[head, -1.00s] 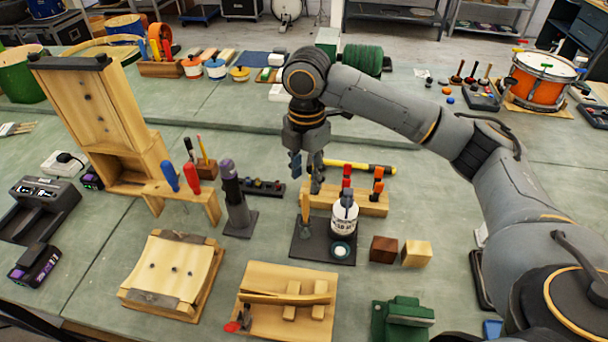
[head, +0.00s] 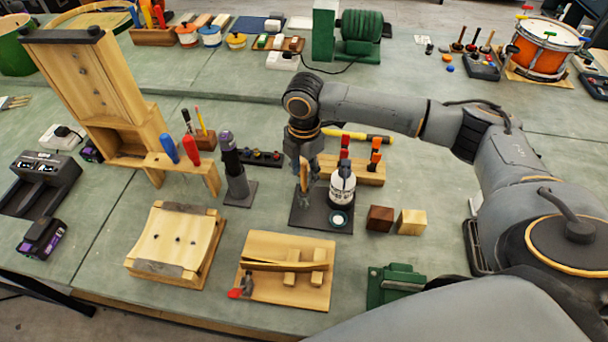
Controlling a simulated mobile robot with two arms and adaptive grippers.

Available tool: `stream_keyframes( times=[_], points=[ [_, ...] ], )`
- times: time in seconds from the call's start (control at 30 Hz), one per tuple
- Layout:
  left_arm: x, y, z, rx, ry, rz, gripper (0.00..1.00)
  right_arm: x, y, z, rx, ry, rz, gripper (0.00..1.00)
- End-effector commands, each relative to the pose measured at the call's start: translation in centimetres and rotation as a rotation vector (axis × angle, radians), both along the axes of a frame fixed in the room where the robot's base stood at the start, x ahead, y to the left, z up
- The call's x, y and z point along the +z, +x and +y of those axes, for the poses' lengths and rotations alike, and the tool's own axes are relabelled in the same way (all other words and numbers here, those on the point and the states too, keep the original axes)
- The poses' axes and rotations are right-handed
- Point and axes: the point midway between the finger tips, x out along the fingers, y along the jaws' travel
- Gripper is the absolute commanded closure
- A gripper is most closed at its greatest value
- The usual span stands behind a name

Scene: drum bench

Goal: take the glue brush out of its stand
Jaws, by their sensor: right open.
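The glue brush (head: 304,180) stands upright with its tan handle up, its lower end in a small grey holder on the dark glue stand (head: 309,222). The white glue bottle (head: 343,188) and a small round pot (head: 338,219) are on the same stand, to the right of the brush. My right gripper (head: 304,170) points down at the top of the brush handle, with its open fingers at or around it. Whether they touch the handle cannot be told. My left gripper is not in view.
A wooden rack with red and orange clamps (head: 365,170) is close behind the bottle. A dark upright tool on a base (head: 236,165) stands to the left. Two wooden blocks (head: 380,218) lie to the right. A wooden jig (head: 288,268) lies in front.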

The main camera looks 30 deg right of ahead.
Motion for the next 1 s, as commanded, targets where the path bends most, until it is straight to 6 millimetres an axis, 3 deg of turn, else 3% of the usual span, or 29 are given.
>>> stream_keyframes(
  times=[0.03, 0.2, 0.47, 0.67, 1.0],
  points=[
    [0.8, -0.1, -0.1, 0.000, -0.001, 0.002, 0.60, -0.5, -0.2, 0.0, 0.000, -0.001, 0.005, 0.58],
    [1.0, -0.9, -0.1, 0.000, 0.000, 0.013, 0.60, -2.6, -0.1, 0.0, 0.002, -0.001, 0.002, 0.58],
    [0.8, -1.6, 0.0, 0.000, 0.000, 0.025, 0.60, -2.9, -0.1, 0.0, 0.002, 0.000, 0.000, 0.58],
    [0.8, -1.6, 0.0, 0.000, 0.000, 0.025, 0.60, -2.9, -0.1, 0.0, 0.001, 0.000, 0.000, 0.99],
    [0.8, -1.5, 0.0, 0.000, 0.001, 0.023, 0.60, -2.8, 0.0, 0.0, 0.001, -0.001, -0.001, 1.00]
  ],
)
